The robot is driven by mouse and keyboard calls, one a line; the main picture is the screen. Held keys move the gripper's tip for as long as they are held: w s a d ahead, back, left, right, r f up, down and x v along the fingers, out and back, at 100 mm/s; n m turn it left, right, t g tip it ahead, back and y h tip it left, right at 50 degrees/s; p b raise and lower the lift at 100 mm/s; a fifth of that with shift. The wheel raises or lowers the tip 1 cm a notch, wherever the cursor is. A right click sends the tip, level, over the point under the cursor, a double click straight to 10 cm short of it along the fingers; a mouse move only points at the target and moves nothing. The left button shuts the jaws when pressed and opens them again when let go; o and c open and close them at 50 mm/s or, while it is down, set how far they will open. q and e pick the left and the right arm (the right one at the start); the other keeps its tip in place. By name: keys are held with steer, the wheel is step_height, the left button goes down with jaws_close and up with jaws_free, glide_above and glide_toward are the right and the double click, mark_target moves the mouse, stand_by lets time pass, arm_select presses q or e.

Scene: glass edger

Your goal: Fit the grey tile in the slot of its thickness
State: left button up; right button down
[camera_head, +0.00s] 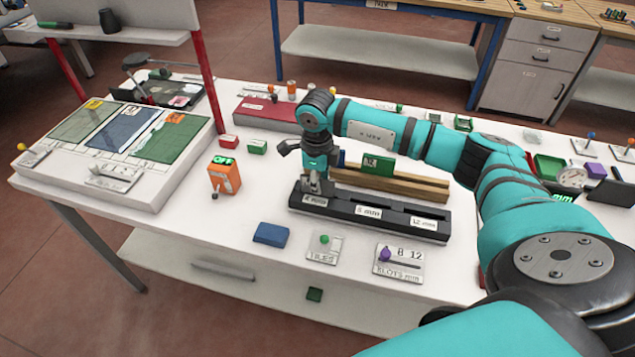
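A long black block (440,231) with slots in its top lies on the white table. Its front labels read what looks like 4 mm at the left, 8 mm in the middle and 12 mm at the right. My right gripper (318,186) points down over the left slot, the one marked 4 mm. A small light grey piece shows at its fingertips. I cannot tell whether this is the grey tile or the fingers themselves, nor whether anything sits in the slot. I see no grey tile elsewhere. My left gripper is not in view.
Behind the block is a wooden rack (425,190) with a green tile (378,165). In front lie a blue block (271,234), a tiles plate (323,247) and a slots plate (399,262). An orange box (224,177) stands left.

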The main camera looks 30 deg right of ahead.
steer(key=shift+f+b, duration=0.4)
stand_by(0.5)
steer(key=c, duration=1.4)
jaws_free()
steer(key=shift+r, duration=0.1)
steer(key=shift+r, duration=0.2)
step_height(320, 180, up, 12)
steer(key=shift+s+a+f, duration=0.15)
steer(key=shift+f, duration=0.1)
